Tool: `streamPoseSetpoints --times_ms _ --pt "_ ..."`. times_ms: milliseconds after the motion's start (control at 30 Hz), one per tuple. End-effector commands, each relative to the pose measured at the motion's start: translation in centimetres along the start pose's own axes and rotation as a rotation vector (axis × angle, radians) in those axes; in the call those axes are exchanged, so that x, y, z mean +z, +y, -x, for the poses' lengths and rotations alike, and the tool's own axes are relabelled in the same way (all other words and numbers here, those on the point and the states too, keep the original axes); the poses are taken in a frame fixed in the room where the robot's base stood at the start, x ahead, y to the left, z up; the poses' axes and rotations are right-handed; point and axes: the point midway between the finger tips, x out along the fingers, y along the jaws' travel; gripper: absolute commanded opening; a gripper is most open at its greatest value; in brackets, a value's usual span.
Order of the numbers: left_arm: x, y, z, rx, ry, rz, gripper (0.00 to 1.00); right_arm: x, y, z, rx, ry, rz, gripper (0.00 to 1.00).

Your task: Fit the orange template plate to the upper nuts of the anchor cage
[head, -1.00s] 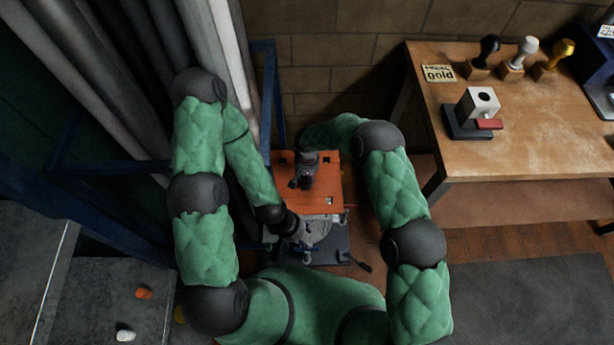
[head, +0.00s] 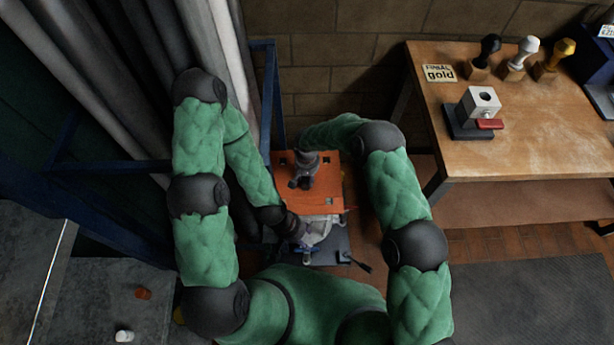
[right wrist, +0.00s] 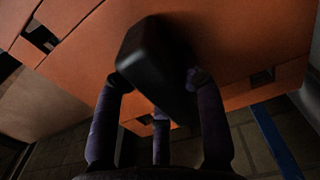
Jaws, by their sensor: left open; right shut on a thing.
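The orange template plate (head: 322,199) lies roughly level above the anchor cage, with square holes near its corners. My right gripper (head: 301,182) is over its upper part, shut on the black handle block (right wrist: 160,65) on the plate. The right wrist view shows the orange plate (right wrist: 235,35) around that block, with its holes near the edges. My left gripper (head: 312,240) is open at the plate's front edge, low down beside the cage. The cage and its upper nuts are mostly hidden under the plate and my left gripper, so I cannot tell whether the plate touches them.
A dark base (head: 335,244) lies under the cage, with a black lever-like piece (head: 357,263) at its right. A blue frame post (head: 265,95) stands close at the left. The wooden bench (head: 540,140) at right holds stamps and a clamp-like block (head: 480,103).

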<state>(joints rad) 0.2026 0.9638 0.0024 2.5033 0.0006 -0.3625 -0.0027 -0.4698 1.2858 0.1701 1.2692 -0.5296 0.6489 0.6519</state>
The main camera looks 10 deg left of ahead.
Motion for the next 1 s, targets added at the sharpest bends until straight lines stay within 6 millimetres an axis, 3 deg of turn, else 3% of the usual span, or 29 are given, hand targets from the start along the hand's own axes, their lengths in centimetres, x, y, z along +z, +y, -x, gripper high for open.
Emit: streamPoseSetpoints --times_ms 1000 --pt "-0.03 -0.32 -0.9 0.0 0.0 0.0 0.51 -0.1 0.01 -0.47 0.0 0.002 -0.001 0.0"
